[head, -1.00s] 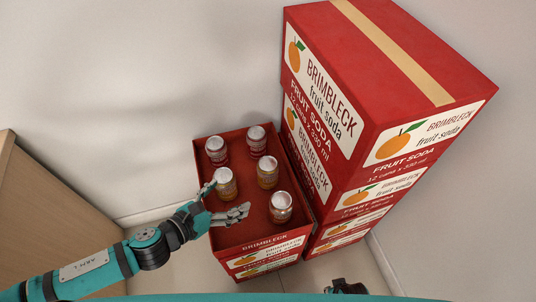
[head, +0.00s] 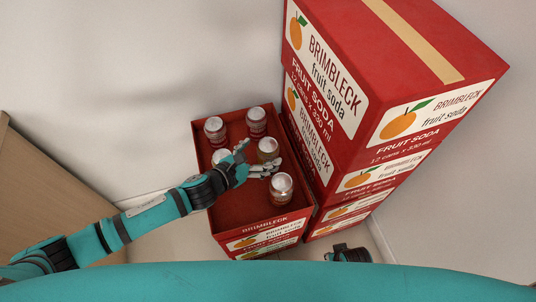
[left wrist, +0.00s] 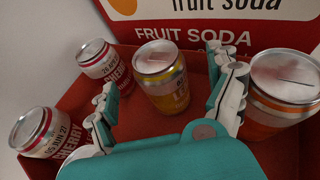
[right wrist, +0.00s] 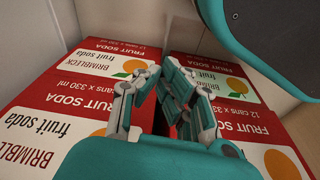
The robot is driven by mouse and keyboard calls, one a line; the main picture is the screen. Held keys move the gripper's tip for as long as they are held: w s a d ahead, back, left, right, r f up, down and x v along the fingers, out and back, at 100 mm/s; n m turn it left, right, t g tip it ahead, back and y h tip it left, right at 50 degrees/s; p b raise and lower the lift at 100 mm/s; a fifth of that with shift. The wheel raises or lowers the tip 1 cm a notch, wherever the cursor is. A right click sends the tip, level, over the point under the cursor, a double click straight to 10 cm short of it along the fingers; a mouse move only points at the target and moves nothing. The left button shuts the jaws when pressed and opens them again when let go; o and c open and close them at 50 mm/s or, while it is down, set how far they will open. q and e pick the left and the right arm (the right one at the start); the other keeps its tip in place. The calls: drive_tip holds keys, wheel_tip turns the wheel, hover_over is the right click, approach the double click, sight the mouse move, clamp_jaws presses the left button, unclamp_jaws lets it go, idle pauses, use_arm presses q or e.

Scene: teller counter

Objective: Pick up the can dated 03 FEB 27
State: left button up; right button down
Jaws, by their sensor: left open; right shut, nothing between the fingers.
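A yellow-labelled can (left wrist: 172,95) stands between the spread fingers of my left gripper (left wrist: 168,76), which is open. Its lid print is too small to read. In the head view this can (head: 268,147) is in the middle of the open red crate, with the left gripper (head: 256,160) at its near side. A cherry can (left wrist: 45,135) reads 05 JUN 27. Another cherry can (left wrist: 99,61) has a partly legible date. An orange can (left wrist: 284,88) stands right of the fingers; its date is unreadable. My right gripper (right wrist: 149,82) is shut and empty.
The open crate (head: 233,213) also holds a can (head: 219,156) partly hidden by my left arm. A tall stack of red soda boxes (head: 400,80) stands close along the crate's right side. A wooden panel (head: 45,190) is at left, and a pale wall is behind.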

sight(268, 147)
use_arm(q)
drive_tip(key=x, duration=0.4)
drive_tip(key=shift+w+d+f+b, duration=0.1)
drive_tip(key=shift+w+b, duration=0.1)
drive_tip(key=shift+b, duration=0.2)
use_arm(e)
drive_tip(key=r, duration=0.1)
drive_tip(key=w+r, duration=0.1)
drive_tip(key=r, duration=0.1)
drive_tip(key=shift+w+r, duration=0.1)
drive_tip(key=shift+w, duration=0.2)
use_arm(q)
drive_tip(key=shift+c, duration=0.5)
drive_tip(key=c, duration=1.4)
drive_tip(key=shift+c, duration=0.5)
